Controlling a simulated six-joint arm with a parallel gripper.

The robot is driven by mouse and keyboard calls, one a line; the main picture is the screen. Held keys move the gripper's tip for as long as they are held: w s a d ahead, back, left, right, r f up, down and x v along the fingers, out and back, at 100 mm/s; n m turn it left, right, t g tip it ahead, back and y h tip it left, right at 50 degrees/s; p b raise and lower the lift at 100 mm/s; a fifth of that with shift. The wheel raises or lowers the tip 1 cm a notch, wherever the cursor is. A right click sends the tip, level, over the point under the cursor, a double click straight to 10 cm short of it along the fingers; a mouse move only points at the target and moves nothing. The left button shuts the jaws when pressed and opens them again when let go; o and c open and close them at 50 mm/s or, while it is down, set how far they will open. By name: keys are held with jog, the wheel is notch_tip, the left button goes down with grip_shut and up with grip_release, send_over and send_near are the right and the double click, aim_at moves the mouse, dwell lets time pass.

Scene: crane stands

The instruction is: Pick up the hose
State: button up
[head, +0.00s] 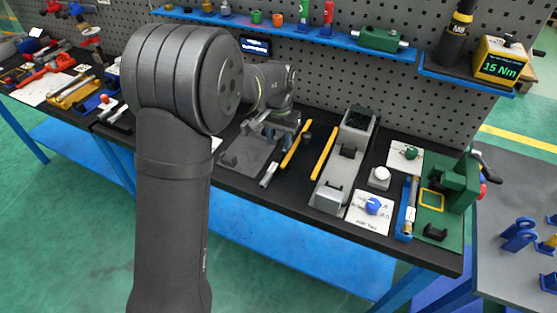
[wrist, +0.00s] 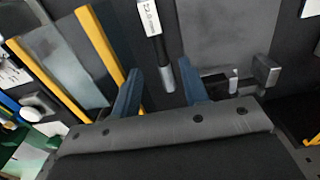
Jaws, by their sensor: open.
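No thing in view is plainly a hose. The nearest match is a short thin dark rod with a white printed label and a metal end (wrist: 150,20), lying on the bench; it also shows in the head view (head: 268,175). In the wrist view its metal end lies between the two blue-grey fingers of my gripper (wrist: 160,70). The fingers are apart with nothing held. In the head view my gripper (head: 278,128) is over the bench beside a dark grey plate (head: 247,153), partly hidden by my arm.
Two yellow bars (head: 297,146) (head: 324,153) and a long grey fixture (head: 350,137) lie right of my gripper. A green vise (head: 460,182) stands at the bench's right end. A pegboard with a blue shelf (head: 340,41) rises behind. Tools crowd the left side.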

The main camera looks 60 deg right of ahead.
aim_at(279, 158)
jog(key=shift+a+f, duration=0.2)
jog(key=shift+f, duration=3.1)
grip_shut()
